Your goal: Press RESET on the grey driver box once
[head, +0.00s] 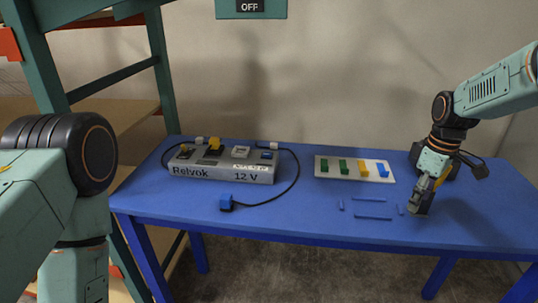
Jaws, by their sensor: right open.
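The grey driver box (221,173) stands at the left of the blue table, marked "Relvok" and "12 V" on its front. On its top are a yellow part (214,143), a whitish square part (240,152) and a small blue part (266,155). The lettering on top is too small to read, so I cannot tell which part is RESET. My right gripper (421,205) points down low over the right front of the table, open and empty, well apart from the box. My left arm is at the left edge; its gripper is out of view.
A black cable runs from the box to a blue plug (227,202) on the table (300,222). A white board (393,174) with green, yellow and blue blocks lies right of centre. Thin blue strips (371,199) lie before it. An "OFF" sign (275,8) hangs above.

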